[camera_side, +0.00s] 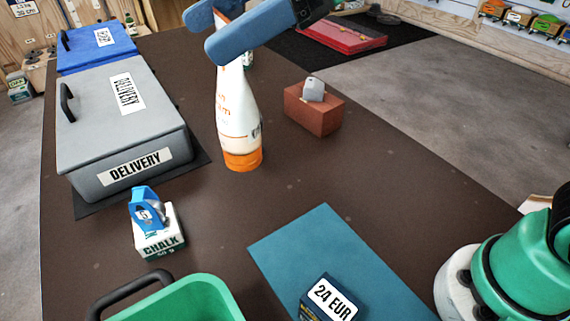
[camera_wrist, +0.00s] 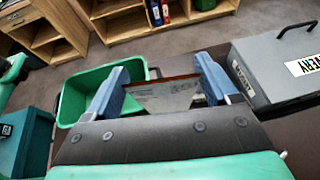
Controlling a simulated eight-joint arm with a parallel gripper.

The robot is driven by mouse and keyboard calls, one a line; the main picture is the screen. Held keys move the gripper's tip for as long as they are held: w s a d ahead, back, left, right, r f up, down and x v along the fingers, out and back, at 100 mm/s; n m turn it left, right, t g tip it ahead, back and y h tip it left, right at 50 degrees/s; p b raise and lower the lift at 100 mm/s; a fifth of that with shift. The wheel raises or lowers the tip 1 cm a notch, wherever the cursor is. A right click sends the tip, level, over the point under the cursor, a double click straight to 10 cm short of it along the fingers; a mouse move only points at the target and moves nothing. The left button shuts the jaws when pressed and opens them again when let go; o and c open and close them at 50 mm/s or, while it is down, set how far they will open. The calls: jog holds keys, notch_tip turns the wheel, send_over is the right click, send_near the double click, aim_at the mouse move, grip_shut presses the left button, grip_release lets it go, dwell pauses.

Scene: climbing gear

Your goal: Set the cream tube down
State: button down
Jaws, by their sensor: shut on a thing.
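The cream tube (camera_side: 238,120) is white with orange print and an orange cap at its lower end. It stands upright, cap down, in the side view. My gripper (camera_side: 207,34) is shut on its upper end, with blue fingers on either side. In the wrist view, my gripper (camera_wrist: 159,82) has the flat end of the tube (camera_wrist: 163,95) between its fingers. I cannot tell whether the cap touches the dark table or hangs just above it. The fingers hide part of the tube's top.
A grey delivery box (camera_side: 91,136) is left of the tube, with a blue box (camera_side: 85,52) behind. A red-brown block (camera_side: 318,117) bearing a small grey object is to the right. In front are a chalk box (camera_side: 160,240), green basket (camera_side: 190,300) and teal mat (camera_side: 310,238).

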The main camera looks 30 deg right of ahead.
jog(key=shift+w+d+r, duration=0.2)
jog(key=shift+r, duration=0.1)
jog(key=w+d+m+t+h, duration=0.2)
jog(key=w+d+m+t, duration=0.2)
jog(key=d, duration=0.8)
jog(key=w+d+m+t+h, duration=0.3)
jog(key=w+d+m+t, duration=0.15)
jog(key=d, duration=0.75)
jog(key=s+d+m+t+h, duration=0.3)
jog(key=d+m, duration=0.1)
jog(key=d, duration=0.8)
notch_tip(320, 180, down, 20)
jog(key=shift+a, duration=0.2)
jog(key=shift+g, duration=0.25)
